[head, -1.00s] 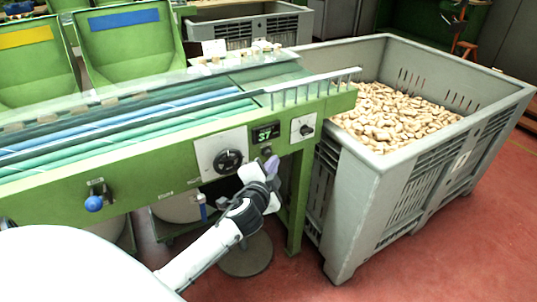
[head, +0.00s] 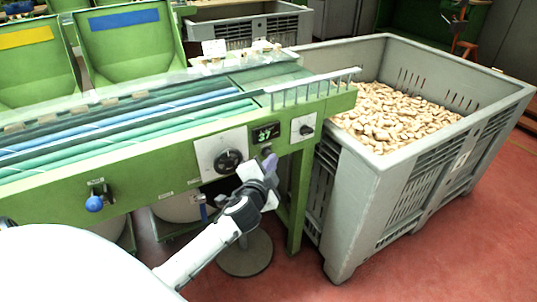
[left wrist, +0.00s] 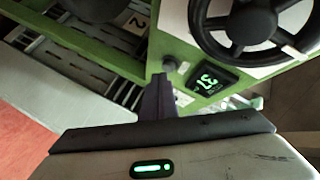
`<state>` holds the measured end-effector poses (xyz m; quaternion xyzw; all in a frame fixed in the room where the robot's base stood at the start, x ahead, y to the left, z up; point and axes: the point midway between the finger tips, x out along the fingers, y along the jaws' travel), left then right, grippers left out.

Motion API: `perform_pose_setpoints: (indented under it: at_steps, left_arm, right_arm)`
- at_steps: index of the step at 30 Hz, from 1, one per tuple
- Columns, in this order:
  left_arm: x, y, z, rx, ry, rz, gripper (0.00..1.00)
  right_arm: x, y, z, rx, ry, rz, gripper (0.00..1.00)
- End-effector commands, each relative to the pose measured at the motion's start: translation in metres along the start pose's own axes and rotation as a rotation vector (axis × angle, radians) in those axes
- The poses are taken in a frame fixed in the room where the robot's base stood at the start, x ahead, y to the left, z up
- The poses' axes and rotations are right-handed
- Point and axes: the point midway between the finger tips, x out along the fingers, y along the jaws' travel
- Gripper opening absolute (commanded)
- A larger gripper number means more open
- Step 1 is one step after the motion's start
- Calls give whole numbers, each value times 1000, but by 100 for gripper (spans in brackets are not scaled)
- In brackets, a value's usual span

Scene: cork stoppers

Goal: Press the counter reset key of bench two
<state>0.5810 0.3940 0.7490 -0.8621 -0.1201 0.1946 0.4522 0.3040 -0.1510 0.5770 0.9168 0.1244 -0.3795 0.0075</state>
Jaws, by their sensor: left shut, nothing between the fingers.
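The green bench (head: 150,190) carries a small black counter display (head: 266,133) with green digits on its front panel; the display also shows in the left wrist view (left wrist: 208,80). A small dark round key (left wrist: 169,63) sits beside the display in the left wrist view; in the head view it shows just below the display (head: 266,150). My left gripper (head: 270,165) is shut and empty, its fingertips just below the key. In the left wrist view the fingers (left wrist: 158,95) point at the key, with a small gap seeming to remain. My right gripper is out of view.
A large black handwheel (head: 229,160) on a white plate is left of the display, and a white plate with a small knob (head: 304,128) is right of it. A grey crate (head: 350,185) of corks stands at the right. A blue-knobbed lever (head: 94,203) is at the left.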

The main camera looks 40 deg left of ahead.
Motion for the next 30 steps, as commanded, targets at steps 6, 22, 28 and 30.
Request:
perform_pose_setpoints:
  at_steps: [6, 22, 28, 30]
  left_arm:
    - [2, -2, 1, 0, 0, -1, 0]
    - [6, -5, 5, 1, -1, -1, 0]
    - [6, -5, 5, 1, -1, -1, 0]
    - [6, -5, 4, 0, -1, -1, 0]
  right_arm:
    - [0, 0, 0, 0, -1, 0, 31]
    - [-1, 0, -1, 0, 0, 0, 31]
    - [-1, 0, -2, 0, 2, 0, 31]
    - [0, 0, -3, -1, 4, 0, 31]
